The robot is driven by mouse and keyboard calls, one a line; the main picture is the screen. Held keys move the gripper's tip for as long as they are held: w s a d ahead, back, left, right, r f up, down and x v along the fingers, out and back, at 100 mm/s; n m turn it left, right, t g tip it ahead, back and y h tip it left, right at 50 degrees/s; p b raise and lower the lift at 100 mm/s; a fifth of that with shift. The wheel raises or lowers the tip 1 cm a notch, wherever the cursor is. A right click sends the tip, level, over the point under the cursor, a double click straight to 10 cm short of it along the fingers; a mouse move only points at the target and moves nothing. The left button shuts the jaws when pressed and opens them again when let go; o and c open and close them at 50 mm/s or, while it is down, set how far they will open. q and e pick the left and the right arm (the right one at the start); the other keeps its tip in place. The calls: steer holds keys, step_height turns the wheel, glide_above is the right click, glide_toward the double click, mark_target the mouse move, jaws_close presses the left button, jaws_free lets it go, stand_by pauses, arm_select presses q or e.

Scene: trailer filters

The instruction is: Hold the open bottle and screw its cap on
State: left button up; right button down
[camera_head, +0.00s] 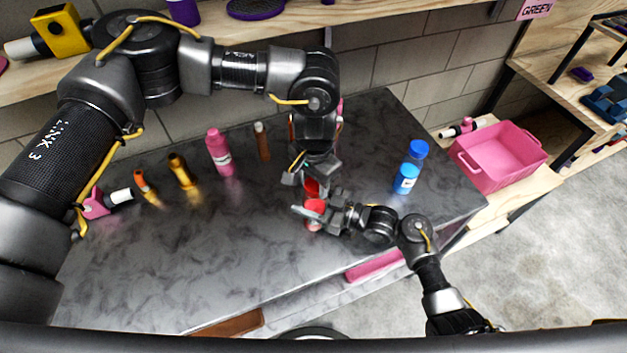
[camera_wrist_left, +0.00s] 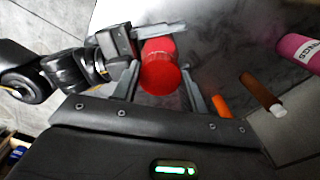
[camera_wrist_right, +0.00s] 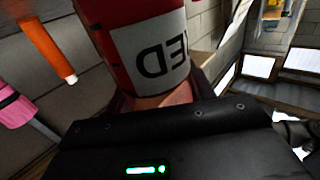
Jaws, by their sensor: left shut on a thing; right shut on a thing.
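The red bottle (camera_head: 314,207) is upright above the table's front middle, and it shows large with a white label in the right wrist view (camera_wrist_right: 125,25). My right gripper (camera_head: 322,212) is shut around the bottle. The red cap (camera_head: 311,187) is right above it, and in the left wrist view the round cap (camera_wrist_left: 162,76) is between the fingers of my left gripper (camera_wrist_left: 163,85). My left gripper is shut on the cap and points down from above. The cap is in line with the bottle. Whether its thread is engaged cannot be told.
On the grey table (camera_head: 250,255) stand a pink bottle (camera_head: 219,151), a brown bottle (camera_head: 262,141), a gold one (camera_head: 182,171) and an orange one (camera_head: 145,186) to the left. A pink crate (camera_head: 497,158) lies beyond.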

arm_select(q)
steer(key=m, duration=0.4)
steer(key=shift+m, duration=0.3)
steer(key=shift+c, duration=0.2)
steer(key=m, duration=0.4)
steer(key=shift+m, duration=0.3)
steer(key=m, duration=0.7)
steer(key=shift+d, duration=0.1)
steer(key=m, duration=1.5)
steer(key=shift+f, duration=0.1)
steer(key=m, duration=0.3)
steer(key=shift+s, duration=0.1)
steer(key=o, duration=1.1)
